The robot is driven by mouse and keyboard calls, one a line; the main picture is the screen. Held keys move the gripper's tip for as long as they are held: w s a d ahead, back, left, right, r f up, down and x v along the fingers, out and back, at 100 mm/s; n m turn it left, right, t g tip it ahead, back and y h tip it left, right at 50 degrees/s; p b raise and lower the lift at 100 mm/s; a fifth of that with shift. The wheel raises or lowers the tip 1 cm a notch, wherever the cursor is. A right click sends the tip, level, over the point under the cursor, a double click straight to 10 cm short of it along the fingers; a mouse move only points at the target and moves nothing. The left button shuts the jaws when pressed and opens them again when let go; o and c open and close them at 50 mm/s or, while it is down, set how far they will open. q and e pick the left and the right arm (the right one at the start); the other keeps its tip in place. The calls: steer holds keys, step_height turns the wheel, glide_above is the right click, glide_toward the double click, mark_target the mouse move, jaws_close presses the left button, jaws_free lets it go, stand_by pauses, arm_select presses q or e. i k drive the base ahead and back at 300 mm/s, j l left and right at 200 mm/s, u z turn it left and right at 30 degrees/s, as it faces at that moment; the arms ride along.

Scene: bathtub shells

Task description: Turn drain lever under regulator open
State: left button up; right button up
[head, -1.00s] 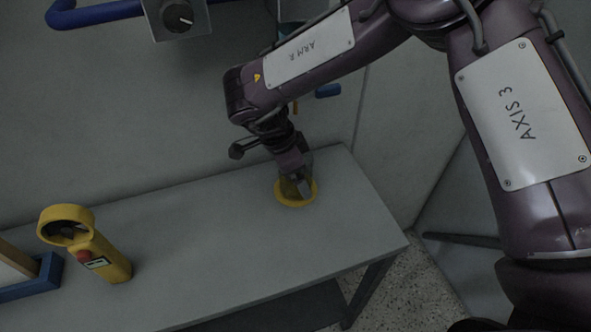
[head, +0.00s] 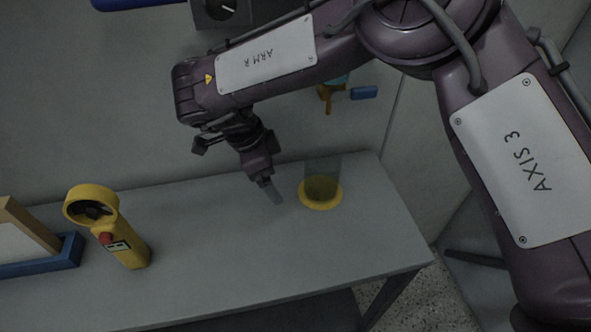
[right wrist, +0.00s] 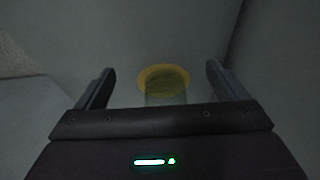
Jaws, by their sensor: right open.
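In the head view, a teal part (head: 341,79) shows just under my right forearm, likely the regulator's lower end; the rest is hidden behind the arm. An orange-brown fitting (head: 327,95) hangs below it, and a small blue bar (head: 363,92) is to its right. I cannot tell which of these is the drain lever. My right gripper (head: 271,191) is open and empty, pointing down above the table, left of a clear cup (head: 322,182) with a yellow base. In the right wrist view, the cup (right wrist: 165,82) shows beyond the open fingers. My left gripper is out of view.
The grey table (head: 215,265) stands against the wall. A yellow handheld device (head: 128,245) stands at its left, beside a blue-edged frame (head: 68,256). A grey box with a knob (head: 222,12) is on the wall above. The table's middle is clear.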

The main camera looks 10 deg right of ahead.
mark_target(335, 95)
steer(key=k+l, duration=0.3)
steer(key=k, duration=0.15)
steer(key=k+l, duration=0.35)
steer(key=k, duration=0.1)
